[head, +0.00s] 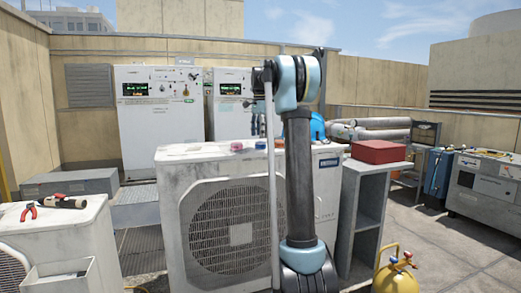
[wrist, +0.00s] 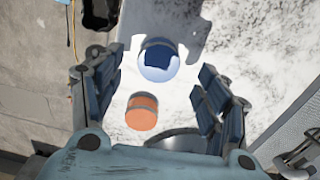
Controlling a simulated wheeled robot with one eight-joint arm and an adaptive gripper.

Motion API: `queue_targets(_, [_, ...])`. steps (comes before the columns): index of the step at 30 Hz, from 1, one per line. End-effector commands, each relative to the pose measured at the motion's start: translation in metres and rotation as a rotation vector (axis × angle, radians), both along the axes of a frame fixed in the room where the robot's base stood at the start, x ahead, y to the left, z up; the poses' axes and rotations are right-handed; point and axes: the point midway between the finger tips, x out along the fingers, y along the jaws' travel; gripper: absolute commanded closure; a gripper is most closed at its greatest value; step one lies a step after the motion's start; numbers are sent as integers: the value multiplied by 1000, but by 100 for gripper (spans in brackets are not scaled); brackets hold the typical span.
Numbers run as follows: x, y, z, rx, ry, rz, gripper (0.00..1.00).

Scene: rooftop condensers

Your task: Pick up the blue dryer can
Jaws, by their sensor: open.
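The blue dryer can (wrist: 158,62), with a grey band, is on the pale, worn top (wrist: 185,28) of a unit in the wrist view. My gripper (wrist: 159,66) is open, its two dark blue fingers apart on the left and right of the can in the picture. Nothing is held, and I cannot tell the height of the fingers above the can. An orange can (wrist: 141,112) with a grey band sits just below the blue one in the picture, also between the fingers. In the head view my arm hides part of the condenser top.
A round metal rim (wrist: 185,140) shows near my palm. The condenser (head: 172,205) stands ahead, with small pink items (head: 237,146) on top. A red box (head: 378,151) lies on a grey shelf stand to the right. Pliers (head: 30,211) lie on the left unit.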

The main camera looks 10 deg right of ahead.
Motion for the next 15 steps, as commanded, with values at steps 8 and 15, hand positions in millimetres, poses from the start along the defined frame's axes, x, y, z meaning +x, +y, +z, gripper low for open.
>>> queue_targets(8, [1, -3, -24, 0, 0, 0, 31])
queue_targets(15, [2, -3, -50, 0, 0, 0, 31])
